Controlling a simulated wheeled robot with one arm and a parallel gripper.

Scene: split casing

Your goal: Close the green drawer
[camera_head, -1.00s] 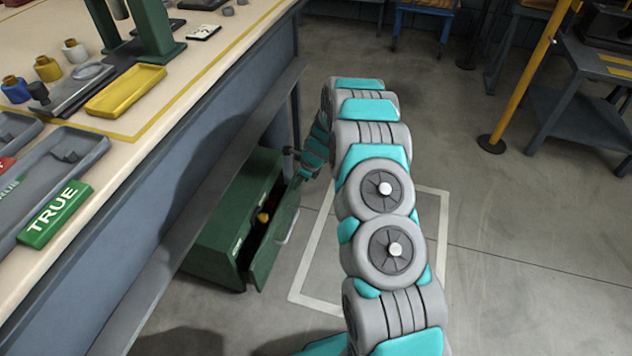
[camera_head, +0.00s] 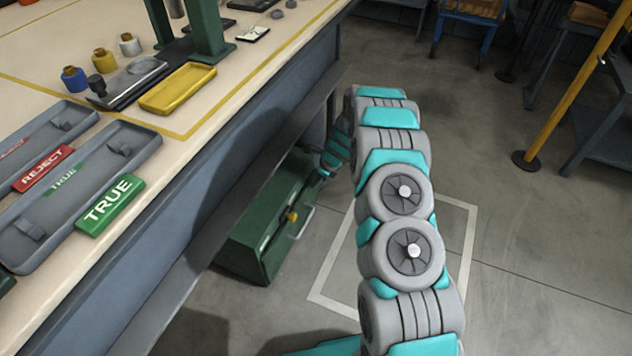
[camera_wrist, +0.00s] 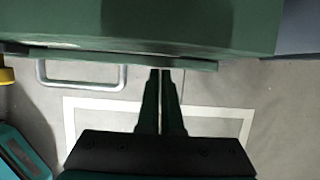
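The green drawer cabinet (camera_head: 243,245) stands on the floor under the workbench. Its drawer front (camera_head: 280,252) is on the right side, with a pale bar handle (camera_head: 304,222), and a dark gap behind the front looks narrow. A yellow piece (camera_head: 290,215) shows at that gap. In the wrist view the green drawer front (camera_wrist: 125,62) runs across the top, with the bar handle (camera_wrist: 80,85) to the left. My gripper (camera_wrist: 160,72) has its dark fingers together, empty, tips at the panel's edge, right of the handle. I cannot tell whether they touch it. In the head view my arm hides the gripper.
The workbench (camera_head: 190,215) overhangs the cabinet on the left, with trays, a green TRUE sign (camera_head: 110,204) and a yellow tray (camera_head: 178,88) on top. A yellow post (camera_head: 572,90) stands at the right.

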